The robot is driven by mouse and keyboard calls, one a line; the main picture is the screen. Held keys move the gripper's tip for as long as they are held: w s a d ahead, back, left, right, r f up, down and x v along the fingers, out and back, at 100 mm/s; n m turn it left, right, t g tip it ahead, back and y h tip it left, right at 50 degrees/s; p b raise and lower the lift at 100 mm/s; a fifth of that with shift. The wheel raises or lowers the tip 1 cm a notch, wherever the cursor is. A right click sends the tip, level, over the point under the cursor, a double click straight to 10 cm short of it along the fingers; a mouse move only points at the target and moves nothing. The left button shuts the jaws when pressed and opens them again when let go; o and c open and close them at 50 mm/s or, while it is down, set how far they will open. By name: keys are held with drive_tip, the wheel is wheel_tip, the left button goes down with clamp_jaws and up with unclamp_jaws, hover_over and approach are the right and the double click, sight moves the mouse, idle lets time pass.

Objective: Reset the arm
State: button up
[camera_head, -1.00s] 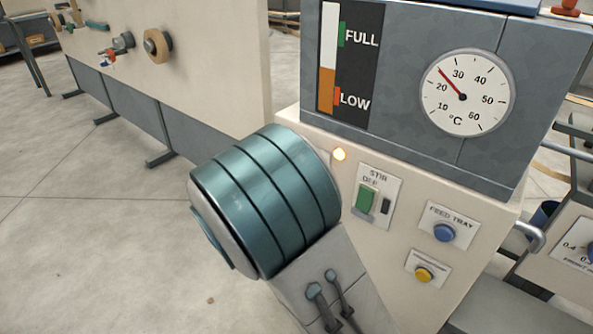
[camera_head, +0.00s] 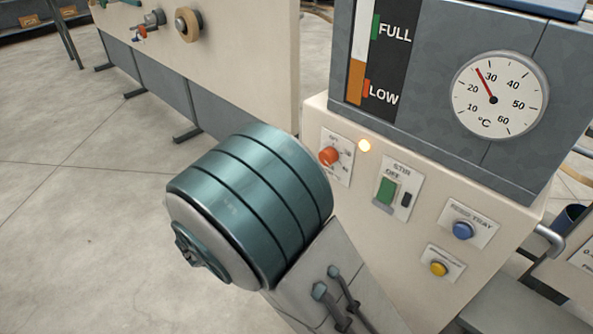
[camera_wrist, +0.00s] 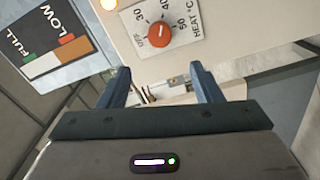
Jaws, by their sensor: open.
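My arm, with its teal banded joint (camera_head: 250,205), fills the lower middle of the head view. My gripper is hidden there behind the arm. In the wrist view my gripper (camera_wrist: 162,82) has its two blue-grey fingers spread apart with nothing held between them. A cream machine front with an orange-red heat knob (camera_wrist: 159,31) lies ahead of the fingers. The knob is apart from the fingers and points toward the upper part of its scale. In the head view the same knob (camera_head: 328,156) shows just right of my arm.
The machine carries a lit lamp (camera_head: 364,146), a green stir switch (camera_head: 386,191), a blue feed tray button (camera_head: 463,230), a yellow button (camera_head: 439,269) and a temperature dial (camera_head: 499,95). A cream panel (camera_head: 245,60) stands behind. Open floor (camera_head: 80,220) lies at left.

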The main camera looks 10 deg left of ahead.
drive_tip(key=shift+s+a, duration=0.25)
drive_tip(key=shift+s, duration=0.1)
